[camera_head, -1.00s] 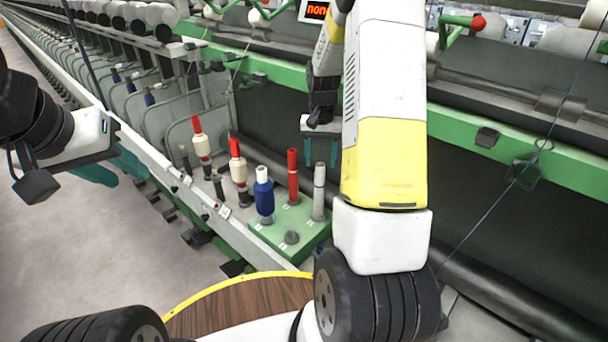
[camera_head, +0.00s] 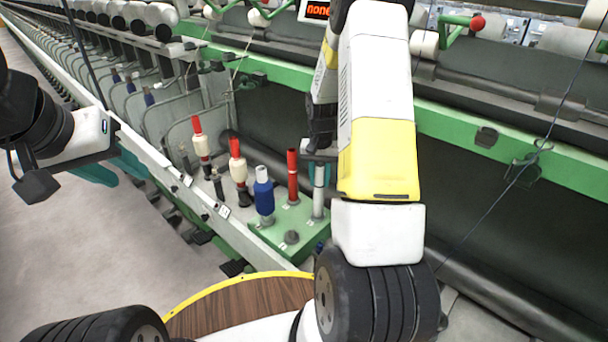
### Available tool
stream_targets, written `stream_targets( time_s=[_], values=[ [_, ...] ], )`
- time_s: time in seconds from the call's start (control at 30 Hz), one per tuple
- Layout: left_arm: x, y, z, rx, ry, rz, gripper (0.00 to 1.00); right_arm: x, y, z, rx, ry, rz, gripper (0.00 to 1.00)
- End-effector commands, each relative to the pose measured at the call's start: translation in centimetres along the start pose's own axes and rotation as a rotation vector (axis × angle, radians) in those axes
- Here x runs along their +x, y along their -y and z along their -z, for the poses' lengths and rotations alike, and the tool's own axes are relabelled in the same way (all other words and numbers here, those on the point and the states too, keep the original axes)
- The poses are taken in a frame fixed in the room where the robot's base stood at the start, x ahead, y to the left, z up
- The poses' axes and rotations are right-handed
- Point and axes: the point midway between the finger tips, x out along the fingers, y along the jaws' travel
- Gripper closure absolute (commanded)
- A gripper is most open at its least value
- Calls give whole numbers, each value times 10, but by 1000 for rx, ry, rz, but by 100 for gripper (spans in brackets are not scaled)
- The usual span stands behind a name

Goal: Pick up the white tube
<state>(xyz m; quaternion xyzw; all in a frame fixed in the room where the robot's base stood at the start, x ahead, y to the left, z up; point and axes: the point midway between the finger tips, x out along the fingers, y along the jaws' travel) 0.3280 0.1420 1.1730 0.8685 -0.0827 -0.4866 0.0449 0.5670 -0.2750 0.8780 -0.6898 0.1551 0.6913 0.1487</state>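The white tube (camera_head: 319,196), greyish white, stands upright on the green board (camera_head: 277,240) at its right side. My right gripper (camera_head: 318,170) has come down at the tube's top, with its teal fingers apart on either side of it. The fingers are small and partly covered by my own forearm, so contact is unclear. My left gripper (camera_head: 113,170) is at the left over the grey floor, with its teal fingers spread and nothing between them.
A red tube (camera_head: 292,177) stands close left of the white tube, with a blue bobbin (camera_head: 264,196) beyond it. Two cream bobbins with red tops, one of them here (camera_head: 238,170), stand on the machine's rail. A green machine beam (camera_head: 470,130) runs behind.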

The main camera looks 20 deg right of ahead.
Motion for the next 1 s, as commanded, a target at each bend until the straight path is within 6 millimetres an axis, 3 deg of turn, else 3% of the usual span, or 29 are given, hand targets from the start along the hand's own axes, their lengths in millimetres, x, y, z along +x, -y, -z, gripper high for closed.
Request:
stream_targets(
  time_s=[0.03, 0.13, 0.47, 0.8, 1.0],
  values=[
    [0, 0, 0, 0, 0, 0, 64, 0, 0, 0, 0, 0, 0, 83],
    [0, 0, 0, 0, 0, 0, 64, 0, 0, 0, 0, 0, 0, 100],
    [0, 0, 0, 0, 0, 0, 64, -5, 0, 1, 0, -2, 0, 100],
    [0, 0, 0, 0, 0, 0, 64, -67, 0, 1, 0, -4, 1, 100],
    [0, 0, 0, 0, 0, 0, 64, -94, 3, -1, -11, -2, 1, 100]
  ],
)
